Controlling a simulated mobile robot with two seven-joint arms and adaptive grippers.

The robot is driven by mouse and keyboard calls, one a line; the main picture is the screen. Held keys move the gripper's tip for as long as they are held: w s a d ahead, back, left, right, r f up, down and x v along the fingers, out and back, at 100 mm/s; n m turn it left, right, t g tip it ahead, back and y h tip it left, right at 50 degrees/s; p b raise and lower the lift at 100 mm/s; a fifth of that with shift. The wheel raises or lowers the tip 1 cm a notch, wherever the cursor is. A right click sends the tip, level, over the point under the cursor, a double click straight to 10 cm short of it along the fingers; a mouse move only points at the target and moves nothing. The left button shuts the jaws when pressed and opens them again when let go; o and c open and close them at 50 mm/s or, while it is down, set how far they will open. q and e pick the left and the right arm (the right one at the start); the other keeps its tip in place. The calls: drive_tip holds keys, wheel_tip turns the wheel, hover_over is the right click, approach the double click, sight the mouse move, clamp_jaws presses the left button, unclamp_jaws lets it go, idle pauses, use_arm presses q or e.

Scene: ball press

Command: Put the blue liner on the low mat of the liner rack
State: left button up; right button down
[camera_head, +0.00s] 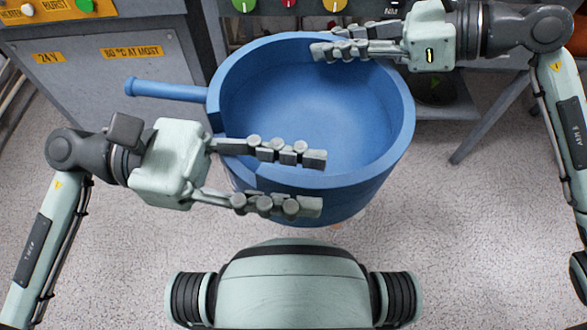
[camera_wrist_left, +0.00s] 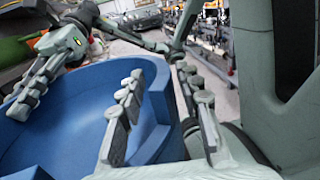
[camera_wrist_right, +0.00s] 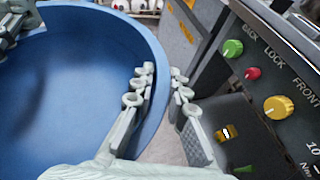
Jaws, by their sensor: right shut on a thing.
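The blue liner (camera_head: 310,125) is a wide round tub with a stub handle (camera_head: 165,90) at its left. It is upright and empty above the speckled floor. My right gripper (camera_head: 318,51) is shut on the far rim, one finger inside and one outside; the right wrist view shows the liner wall (camera_wrist_right: 157,85) between its fingers. My left gripper (camera_head: 318,182) is open across the near rim, one finger over the inside and one outside. In the left wrist view the liner wall (camera_wrist_left: 152,125) lies between its spread fingers. I cannot make out the rack's low mat.
A grey cabinet (camera_head: 130,100) with yellow labels stands behind at left. A control panel with coloured knobs (camera_head: 290,6) is behind the liner. A low grey shelf (camera_head: 445,107) and slanted leg stand at right. Bare floor (camera_head: 470,220) shows at the right and in front.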

use_arm(q)
drive_tip(key=shift+c, duration=0.3)
use_arm(e)
drive_tip(key=shift+r, duration=0.1)
use_arm(q)
clamp_jaws()
drive_tip(key=shift+w, duration=0.1)
use_arm(e)
drive_tip(key=shift+s, duration=0.1)
use_arm(q)
drive_tip(key=shift+r, duration=0.1)
use_arm(e)
drive_tip(key=c, duration=1.6)
unclamp_jaws()
drive_tip(key=shift+o, duration=0.8)
